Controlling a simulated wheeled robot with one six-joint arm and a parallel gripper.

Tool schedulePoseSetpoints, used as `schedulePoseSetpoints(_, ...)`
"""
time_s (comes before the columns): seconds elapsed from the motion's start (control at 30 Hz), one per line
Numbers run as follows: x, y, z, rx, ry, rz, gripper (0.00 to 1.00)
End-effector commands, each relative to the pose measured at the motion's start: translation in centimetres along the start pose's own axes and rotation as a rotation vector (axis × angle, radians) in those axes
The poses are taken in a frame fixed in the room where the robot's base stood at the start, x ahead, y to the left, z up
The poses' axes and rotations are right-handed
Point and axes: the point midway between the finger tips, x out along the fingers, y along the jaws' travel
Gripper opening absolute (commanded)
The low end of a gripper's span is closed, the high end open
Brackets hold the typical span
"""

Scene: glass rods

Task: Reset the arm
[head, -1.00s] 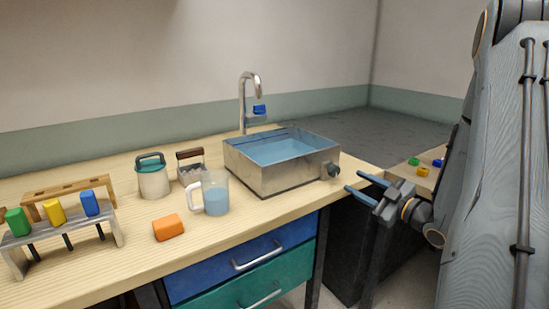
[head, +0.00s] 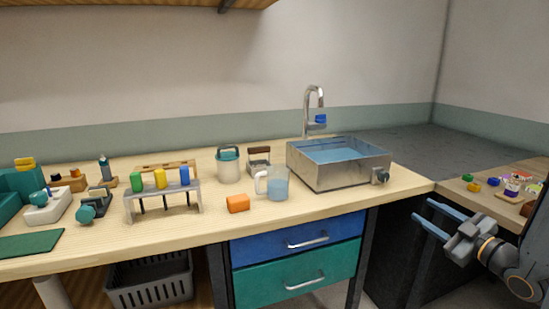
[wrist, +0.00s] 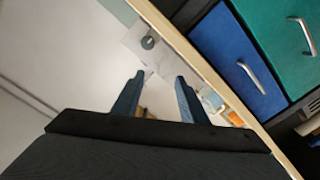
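My gripper (head: 438,222) is at the lower right of the head view, in front of the dark gap beside the drawer cabinet. Its two blue fingers are spread apart with nothing between them, pointing left. In the wrist view my gripper (wrist: 158,92) also shows open and empty, with the counter edge, sink and drawers beyond it, seen tilted. It touches nothing that I can see.
The steel sink (head: 335,176) holds blue water. A measuring jug (head: 277,184), an orange block (head: 237,203) and a rack (head: 163,198) with coloured-handled rods stand left of it. Blue (head: 300,238) and green drawers are shut. A side table (head: 500,194) holds small coloured items.

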Motion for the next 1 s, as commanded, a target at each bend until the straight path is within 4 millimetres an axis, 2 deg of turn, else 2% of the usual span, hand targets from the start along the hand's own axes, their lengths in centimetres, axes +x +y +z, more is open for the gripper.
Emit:
schedulePoseSetpoints(0.37, 1.6, -0.2, 0.6, 0.018, -0.141, -0.012, 0.39)
schedulePoseSetpoints(0.63, 3.4, -1.4, 0.7, 0.057, -0.33, -0.03, 0.39)
schedulePoseSetpoints(0.83, 3.8, -3.6, 0.1, 0.132, -0.563, -0.041, 0.39)
schedulePoseSetpoints(1.0, 1.8, -7.2, -1.6, 0.255, -0.829, -0.047, 0.39)
